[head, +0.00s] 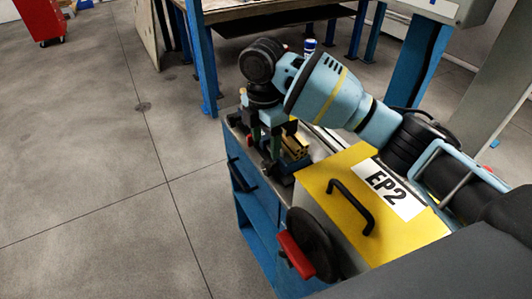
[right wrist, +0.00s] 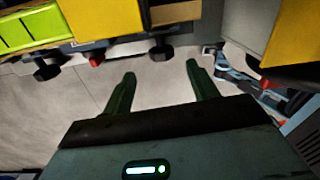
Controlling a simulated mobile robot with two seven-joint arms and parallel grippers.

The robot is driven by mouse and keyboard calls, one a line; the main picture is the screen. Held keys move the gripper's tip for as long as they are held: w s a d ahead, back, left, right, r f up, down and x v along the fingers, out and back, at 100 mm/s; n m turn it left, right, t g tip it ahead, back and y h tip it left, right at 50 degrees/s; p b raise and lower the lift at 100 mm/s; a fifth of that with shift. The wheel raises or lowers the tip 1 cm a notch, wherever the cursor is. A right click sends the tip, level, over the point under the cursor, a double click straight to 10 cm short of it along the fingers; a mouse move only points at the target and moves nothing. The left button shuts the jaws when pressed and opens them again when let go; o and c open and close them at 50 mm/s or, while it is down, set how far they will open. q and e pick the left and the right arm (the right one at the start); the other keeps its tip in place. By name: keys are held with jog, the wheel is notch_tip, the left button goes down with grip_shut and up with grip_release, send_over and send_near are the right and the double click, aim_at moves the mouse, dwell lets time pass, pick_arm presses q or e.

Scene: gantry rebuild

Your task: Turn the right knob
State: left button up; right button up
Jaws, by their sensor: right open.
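My right gripper (head: 265,138) reaches down over the machine's front edge in the head view. In the right wrist view its two green fingers (right wrist: 162,88) are apart with nothing between them. That view shows a black knob (right wrist: 160,48) beyond the fingertips, roughly in line with the gap and not touched. Another black knob (right wrist: 45,68) is at the left, with a small red knob (right wrist: 97,57) between the two. In the head view the knobs are mostly hidden by the gripper. My left gripper is not seen.
A yellow cover (head: 345,185) marked EP2 with a black handle stands close beside the gripper. A black handwheel (head: 312,240) with a red grip sticks out at the front. A blue-legged table (head: 205,60) is behind.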

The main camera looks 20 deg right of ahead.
aim_at(268, 165)
jog(key=shift+s, duration=0.25)
jog(key=shift+f, duration=0.4)
notch_tip(268, 165, down, 7)
jog(key=shift+s+r, duration=0.1)
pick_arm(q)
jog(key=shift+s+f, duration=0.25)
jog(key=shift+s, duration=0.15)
pick_arm(e)
jog(key=c, duration=1)
jog(key=t+p, duration=0.2)
jog(key=shift+s+r+t+y, duration=0.2)
jog(key=shift+r+t+y, duration=0.05)
jog(key=shift+t+y, duration=0.05)
jog(key=shift+d+t+p, duration=0.1)
jog(key=shift+t+p, duration=0.2)
jog(key=shift+p, duration=0.1)
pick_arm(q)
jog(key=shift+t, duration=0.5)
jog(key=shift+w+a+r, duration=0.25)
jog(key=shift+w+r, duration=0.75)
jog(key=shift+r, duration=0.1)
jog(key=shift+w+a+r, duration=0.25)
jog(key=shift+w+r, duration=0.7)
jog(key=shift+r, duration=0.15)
pick_arm(e)
jog(key=shift+s+f+t, duration=0.1)
jog(key=shift+f+t, duration=0.25)
jog(key=shift+t, duration=0.25)
